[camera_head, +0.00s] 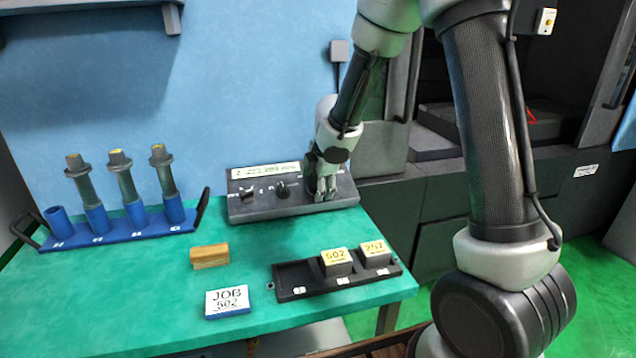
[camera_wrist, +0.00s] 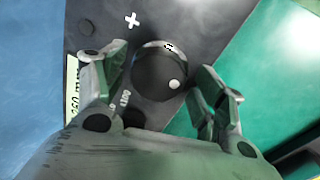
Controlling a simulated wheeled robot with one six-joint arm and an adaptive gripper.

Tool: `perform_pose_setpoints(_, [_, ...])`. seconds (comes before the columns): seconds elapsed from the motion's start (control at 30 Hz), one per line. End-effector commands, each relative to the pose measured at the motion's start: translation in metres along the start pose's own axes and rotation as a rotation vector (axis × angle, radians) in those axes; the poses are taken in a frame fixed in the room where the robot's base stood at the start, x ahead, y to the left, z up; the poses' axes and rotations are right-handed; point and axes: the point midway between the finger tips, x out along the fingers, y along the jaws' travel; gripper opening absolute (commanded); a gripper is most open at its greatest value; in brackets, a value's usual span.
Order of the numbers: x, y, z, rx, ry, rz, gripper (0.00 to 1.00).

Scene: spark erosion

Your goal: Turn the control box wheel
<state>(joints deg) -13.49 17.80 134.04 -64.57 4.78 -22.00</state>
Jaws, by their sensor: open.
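The control box (camera_head: 290,205) is a dark grey sloped panel at the back of the green table, with a lit display (camera_head: 265,172) along its top and two small dark knobs on its left half. My gripper (camera_head: 324,190) is over the right end of the box in the head view. In the wrist view my gripper (camera_wrist: 160,95) is open, with one finger on each side of the wheel. I cannot tell whether the fingers touch it. The gripper hides the wheel in the head view.
A blue rack (camera_head: 120,232) with several holders stands at the left. A wooden block (camera_head: 210,256), a JOB 502 card (camera_head: 227,301) and a black tray (camera_head: 294,292) with two grey blocks lie in front. A blue wall is behind the table.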

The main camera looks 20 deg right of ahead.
Motion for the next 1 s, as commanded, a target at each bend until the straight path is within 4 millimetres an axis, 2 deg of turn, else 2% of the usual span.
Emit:
perform_pose_setpoints(0.23, [-0.003,0.002,0.001,0.002,-0.002,0.004,0.7])
perform_pose_setpoints(0.47, [-0.017,0.004,0.002,0.002,-0.006,0.009,0.7])
perform_pose_setpoints(0.6, [-0.027,0.001,-0.001,0.001,0.001,0.004,0.7])
perform_pose_setpoints(0.83, [-0.062,0.002,-0.001,0.0,0.001,0.005,0.7])
perform_pose_setpoints(1.0, [-0.074,0.0,0.0,0.0,0.0,0.001,0.7])
